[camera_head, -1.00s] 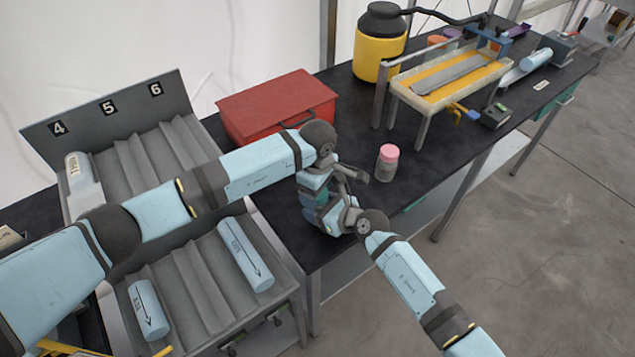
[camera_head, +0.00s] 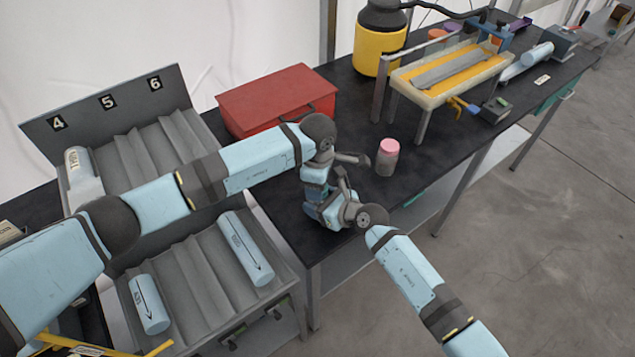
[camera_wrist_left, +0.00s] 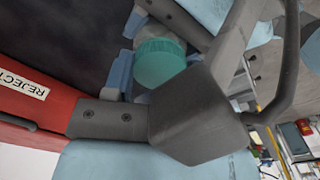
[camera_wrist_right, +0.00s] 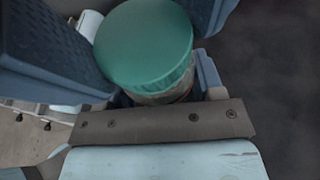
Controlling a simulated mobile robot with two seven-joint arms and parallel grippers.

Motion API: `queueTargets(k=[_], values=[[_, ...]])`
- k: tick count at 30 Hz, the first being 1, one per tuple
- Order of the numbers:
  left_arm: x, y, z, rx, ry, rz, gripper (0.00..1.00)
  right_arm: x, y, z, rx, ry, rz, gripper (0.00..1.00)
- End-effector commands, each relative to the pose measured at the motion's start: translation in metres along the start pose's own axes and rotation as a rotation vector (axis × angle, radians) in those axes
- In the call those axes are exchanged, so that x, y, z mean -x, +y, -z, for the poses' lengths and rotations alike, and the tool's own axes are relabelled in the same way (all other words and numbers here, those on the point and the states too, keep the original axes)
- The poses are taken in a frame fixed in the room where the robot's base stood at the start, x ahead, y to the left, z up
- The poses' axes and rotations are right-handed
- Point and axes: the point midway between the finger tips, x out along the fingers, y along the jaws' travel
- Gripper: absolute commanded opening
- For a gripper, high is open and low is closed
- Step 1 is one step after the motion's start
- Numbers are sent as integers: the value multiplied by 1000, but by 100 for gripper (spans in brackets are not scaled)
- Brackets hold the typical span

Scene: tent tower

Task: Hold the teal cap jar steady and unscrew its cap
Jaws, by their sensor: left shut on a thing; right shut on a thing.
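The teal cap jar shows in the left wrist view with its teal cap (camera_wrist_left: 160,62) towards the camera, and in the right wrist view with its teal cap (camera_wrist_right: 145,42) and a strip of the jar body (camera_wrist_right: 165,95) below it. In the head view my grippers hide most of it. My left gripper (camera_head: 318,188) comes down from above at the jar and is shut on it. My right gripper (camera_head: 332,208) reaches in from the lower right and is shut on it too. Blue finger pads flank the cap in the right wrist view. The exact contacts are partly hidden.
A pink-capped jar (camera_head: 388,157) stands close to the right of the grippers. A red box (camera_head: 275,100) lies behind them. A grooved rack with cylinders (camera_head: 190,275) stands left, and a yellow-topped stand (camera_head: 450,72) farther right. The black bench (camera_head: 420,165) right of the pink-capped jar is clear.

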Motion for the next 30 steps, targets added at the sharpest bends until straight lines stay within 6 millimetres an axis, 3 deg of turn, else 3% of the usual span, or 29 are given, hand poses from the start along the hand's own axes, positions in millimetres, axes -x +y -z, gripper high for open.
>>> queueTargets(k=[5, 6, 9, 19, 28, 30], values=[[0, 0, 1, -1, 1, 0, 24, 0, 0, 0, 0, 0, 0, 0], [0, 0, 1, -2, 1, 0, 61, 0, 0, 0, 0, 0, 0, 0], [0, 0, 1, -2, 1, 0, 77, 0, 0, 0, 0, 0, 0, 0], [5, 0, 0, -4, 0, -1, 77, 0, 0, 0, 0, 0, 0, 0], [41, 1, 0, -5, 1, -2, 77, 0, 0, 0, 0, 0, 0, 0], [46, 0, 0, -7, 0, -1, 73, 0, 0, 0, 0, 0, 0, 0]])
